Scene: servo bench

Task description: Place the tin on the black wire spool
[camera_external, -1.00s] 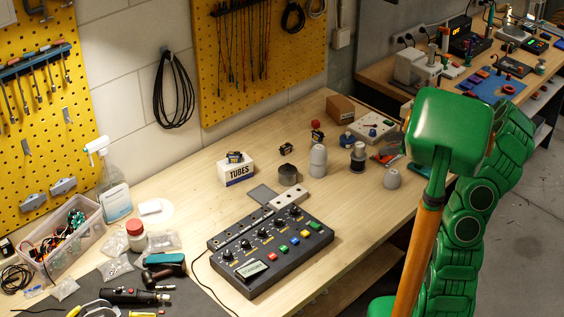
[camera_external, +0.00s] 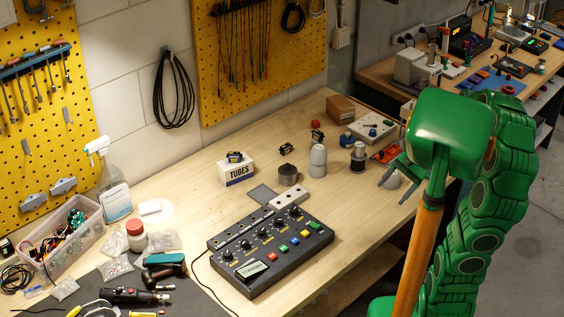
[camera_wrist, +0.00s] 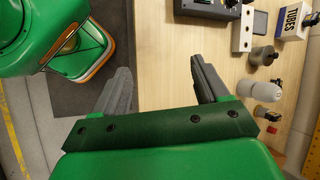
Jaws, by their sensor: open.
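A short dark grey cylinder (camera_external: 288,174), which appears to be the tin, stands upright on the bench near the control box; it also shows in the wrist view (camera_wrist: 263,56). My gripper (camera_external: 391,193) is over the bench's right front part, right of both. In the wrist view my gripper (camera_wrist: 160,72) has its grey fingers wide apart, with only bench and dark floor between them.
A grey bottle (camera_external: 318,161) stands between the cylinder and the spool-like item. The TUBES box (camera_external: 237,173) and control box (camera_external: 270,250) flank the cylinder. Bare wood lies at the front right.

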